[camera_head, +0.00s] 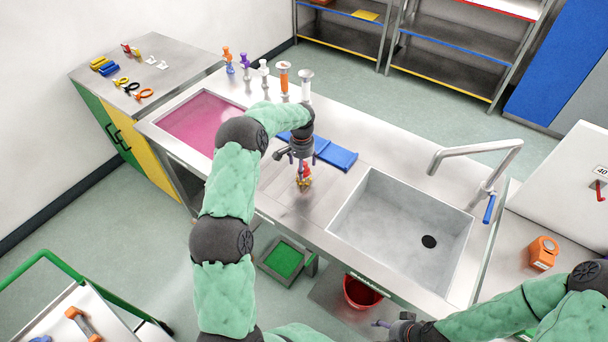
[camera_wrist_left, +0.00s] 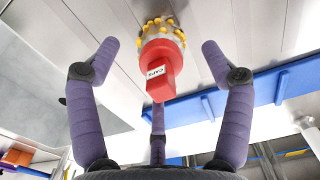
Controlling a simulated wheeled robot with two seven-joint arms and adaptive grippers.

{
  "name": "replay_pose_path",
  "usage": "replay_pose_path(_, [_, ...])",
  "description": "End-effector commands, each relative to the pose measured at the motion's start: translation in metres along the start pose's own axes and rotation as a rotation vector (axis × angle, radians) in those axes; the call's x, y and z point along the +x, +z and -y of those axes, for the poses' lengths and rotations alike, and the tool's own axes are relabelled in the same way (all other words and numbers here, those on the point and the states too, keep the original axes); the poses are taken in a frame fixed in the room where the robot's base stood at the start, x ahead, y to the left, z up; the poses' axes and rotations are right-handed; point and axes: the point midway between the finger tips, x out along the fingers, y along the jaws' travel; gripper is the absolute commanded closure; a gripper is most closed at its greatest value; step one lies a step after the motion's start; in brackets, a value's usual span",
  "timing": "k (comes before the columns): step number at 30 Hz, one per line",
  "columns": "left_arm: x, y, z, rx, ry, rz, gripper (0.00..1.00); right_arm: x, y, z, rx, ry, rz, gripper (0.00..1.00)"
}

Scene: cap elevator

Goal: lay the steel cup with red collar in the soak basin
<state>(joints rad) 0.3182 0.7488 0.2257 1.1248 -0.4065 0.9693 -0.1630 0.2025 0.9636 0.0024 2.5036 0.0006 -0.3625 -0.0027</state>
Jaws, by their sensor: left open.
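A red piece marked CAPS (camera_wrist_left: 162,75) stands on a round steel part ringed with yellow bits, shown in the left wrist view. It also shows as a small red and yellow thing (camera_head: 304,178) on the steel counter in the head view. I cannot tell whether this is the steel cup with red collar. My left gripper (camera_wrist_left: 160,52) is open, its purple fingers spread on either side of the red piece, and holds nothing. A tray of pink liquid (camera_head: 185,150), perhaps the soak basin, is sunk in the counter's left part. My right gripper (camera_head: 388,325) is low, left of its arm; its fingers are unclear.
A grey sink (camera_head: 385,240) with a tap (camera_head: 470,155) lies right of my left gripper. A blue rail (camera_head: 335,156) lies behind it. Several coloured upright fittings (camera_head: 284,80) line the back edge. A red bucket (camera_head: 362,292) stands below the counter's front.

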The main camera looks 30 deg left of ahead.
Motion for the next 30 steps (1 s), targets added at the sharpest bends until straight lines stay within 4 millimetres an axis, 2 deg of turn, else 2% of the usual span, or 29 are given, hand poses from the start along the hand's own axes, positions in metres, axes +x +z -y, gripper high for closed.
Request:
replay_pose_path(12, [0.047,-0.008,-0.003,-0.001,0.001,0.001,0.2,-0.001,0.0,0.001,0.0,0.0,0.0,0.26])
replay_pose_path(22, [0.053,-0.008,-0.002,-0.001,0.0,-0.001,0.2,-0.001,0.0,0.001,0.0,0.0,0.0,0.26])
replay_pose_path(23, [0.053,-0.008,-0.003,-0.001,0.0,-0.001,0.25,-0.001,0.0,0.001,0.0,0.0,0.0,0.26])
replay_pose_path(30, [0.053,-0.008,-0.003,-0.001,0.001,-0.001,0.93,-0.001,0.0,0.001,0.0,0.0,0.0,0.26])
